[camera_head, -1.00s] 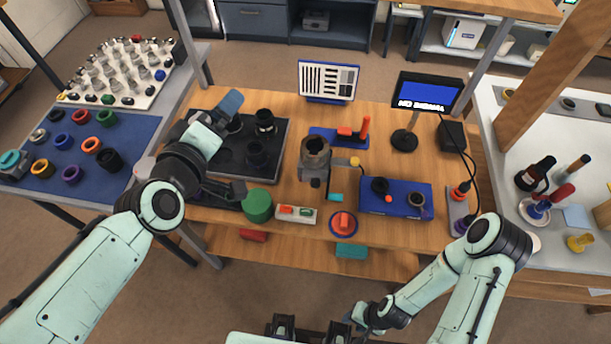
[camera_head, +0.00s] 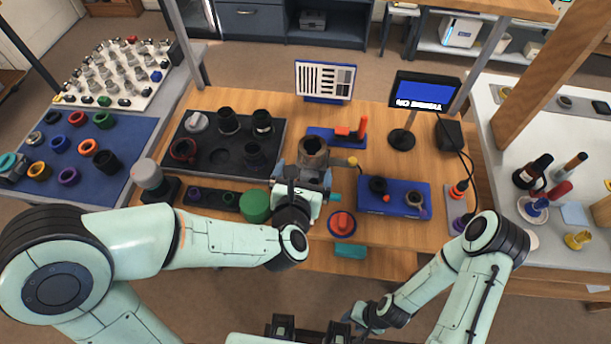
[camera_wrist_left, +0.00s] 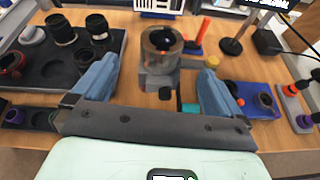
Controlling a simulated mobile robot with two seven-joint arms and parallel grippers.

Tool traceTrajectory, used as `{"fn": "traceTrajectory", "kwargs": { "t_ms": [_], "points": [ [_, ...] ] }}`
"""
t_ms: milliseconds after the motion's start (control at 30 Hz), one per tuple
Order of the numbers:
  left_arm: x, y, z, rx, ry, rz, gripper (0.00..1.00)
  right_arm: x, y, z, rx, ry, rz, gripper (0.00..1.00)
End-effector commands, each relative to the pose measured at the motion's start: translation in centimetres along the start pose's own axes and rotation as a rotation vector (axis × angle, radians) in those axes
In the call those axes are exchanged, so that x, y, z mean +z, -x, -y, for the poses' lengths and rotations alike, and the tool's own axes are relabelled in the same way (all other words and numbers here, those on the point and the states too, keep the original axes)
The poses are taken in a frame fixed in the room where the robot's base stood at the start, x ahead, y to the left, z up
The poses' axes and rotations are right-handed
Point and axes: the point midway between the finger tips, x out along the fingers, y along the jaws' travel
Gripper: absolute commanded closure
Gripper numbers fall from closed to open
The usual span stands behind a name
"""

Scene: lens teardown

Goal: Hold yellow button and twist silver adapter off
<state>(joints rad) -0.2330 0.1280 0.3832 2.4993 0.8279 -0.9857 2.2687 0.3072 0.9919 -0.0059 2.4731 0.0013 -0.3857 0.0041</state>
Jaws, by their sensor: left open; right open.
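A dark cylindrical piece with a brownish silver ring (camera_head: 313,150) stands upright in a grey holder at the table's middle. It also shows in the left wrist view (camera_wrist_left: 162,42); I cannot tell the adapter apart from the part it sits on. A yellow button (camera_head: 352,162) sticks out on the holder's right; in the left wrist view it (camera_wrist_left: 213,62) is just beyond the right finger. My left gripper (camera_head: 304,175) is open and empty, its blue fingers in front of the holder, one to each side.
A blue box (camera_head: 395,208) stands right of the holder, a red button on a round base (camera_head: 342,222) in front. A dark tray (camera_head: 205,160) with several lens parts lies left. A monitor (camera_head: 425,92) stands behind.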

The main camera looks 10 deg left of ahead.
Motion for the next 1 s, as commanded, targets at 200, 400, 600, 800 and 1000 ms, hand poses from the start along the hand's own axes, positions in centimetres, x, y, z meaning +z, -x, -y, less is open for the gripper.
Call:
{"fn": "traceTrajectory", "kwargs": {
  "t_ms": [200, 400, 600, 800, 1000],
  "points": [
    [-0.9, -0.4, 0.6, 0.011, 0.092, -0.012, 0.00, 0.0, 0.0, 0.0, 0.000, 0.000, 0.000, 0.57],
    [-1.0, -3.2, 0.6, 0.012, 0.094, -0.014, 0.00, 0.0, 0.0, 0.0, 0.000, 0.000, 0.000, 0.57],
    [-1.1, -7.2, 0.5, 0.012, 0.093, -0.013, 0.00, 0.0, 0.0, 0.0, 0.000, 0.000, 0.000, 0.57],
    [-1.1, -10.3, 0.5, 0.011, 0.091, -0.012, 0.00, 0.0, 0.0, 0.0, 0.000, 0.000, 0.000, 0.57],
    [-1.0, -11.7, 0.5, 0.011, 0.090, -0.010, 0.00, 0.0, 0.0, 0.0, 0.000, 0.000, 0.000, 0.57]
  ]
}}
